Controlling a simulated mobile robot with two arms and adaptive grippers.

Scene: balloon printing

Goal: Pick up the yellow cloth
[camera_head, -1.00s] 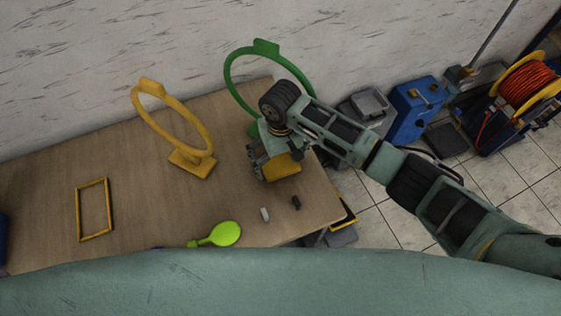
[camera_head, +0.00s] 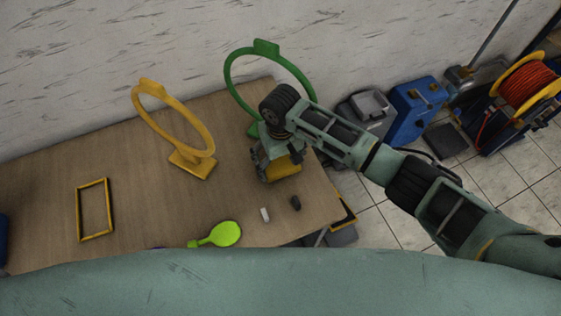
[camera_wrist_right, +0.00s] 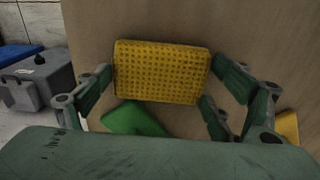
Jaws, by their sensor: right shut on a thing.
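The yellow cloth (camera_head: 285,168) is on the right part of the wooden table in the head view, partly covered by my right gripper (camera_head: 268,168). In the right wrist view the cloth (camera_wrist_right: 161,72) shows a rectangular, dimpled face between the two fingers of my right gripper (camera_wrist_right: 160,82). The gripper is shut on its two short sides. I cannot tell whether the cloth touches the table. My left gripper is not in view.
A green ring stand (camera_head: 230,84) stands behind my right gripper. A yellow ring stand (camera_head: 190,165), a yellow frame (camera_head: 78,213), a lime green balloon (camera_head: 226,234), and small white (camera_head: 265,214) and dark (camera_head: 295,203) pieces are on the table (camera_head: 130,205). The middle is clear.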

